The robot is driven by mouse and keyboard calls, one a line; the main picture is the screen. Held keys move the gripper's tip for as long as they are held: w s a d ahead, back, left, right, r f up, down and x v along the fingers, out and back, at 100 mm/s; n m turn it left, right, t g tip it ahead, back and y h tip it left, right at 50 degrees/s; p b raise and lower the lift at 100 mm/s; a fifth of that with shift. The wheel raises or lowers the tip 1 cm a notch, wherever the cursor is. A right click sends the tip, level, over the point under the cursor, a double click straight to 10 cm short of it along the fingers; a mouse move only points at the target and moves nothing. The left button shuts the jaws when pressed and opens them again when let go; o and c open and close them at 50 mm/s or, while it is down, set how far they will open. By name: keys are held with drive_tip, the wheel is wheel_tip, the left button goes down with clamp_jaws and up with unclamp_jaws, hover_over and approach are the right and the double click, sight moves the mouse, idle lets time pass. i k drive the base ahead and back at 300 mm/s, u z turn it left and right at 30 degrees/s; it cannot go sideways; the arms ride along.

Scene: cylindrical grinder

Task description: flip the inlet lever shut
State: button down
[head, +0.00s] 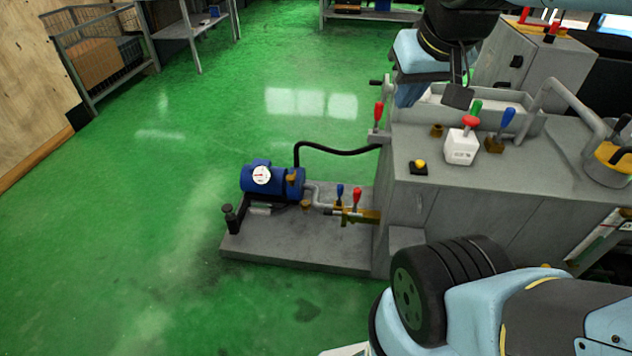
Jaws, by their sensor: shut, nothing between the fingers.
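Several coloured valve levers are in the head view, and I cannot tell by marking which is the inlet lever. A small blue lever (340,191) and a red lever (356,196) stand upright on the brass pipe fittings beside the pump. Another red lever (378,112) stands upright at the left edge of the grey machine cabinet. A green lever (476,108) and a blue lever (508,120) lean on the cabinet top. My gripper (458,96) is shut and empty, pointing down above the back of the cabinet top, near the green lever and touching no lever that I can see.
The blue pump (266,181) with a gauge sits on a grey base plate (270,247). A black hose (338,150) runs to the cabinet (450,205). A white box with a red knob (462,143) stands on top. Green floor (150,210) at the left is clear.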

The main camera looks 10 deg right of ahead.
sight(340, 188)
drive_tip(key=z, duration=0.15)
drive_tip(key=i, duration=0.95)
drive_tip(key=u, duration=0.05)
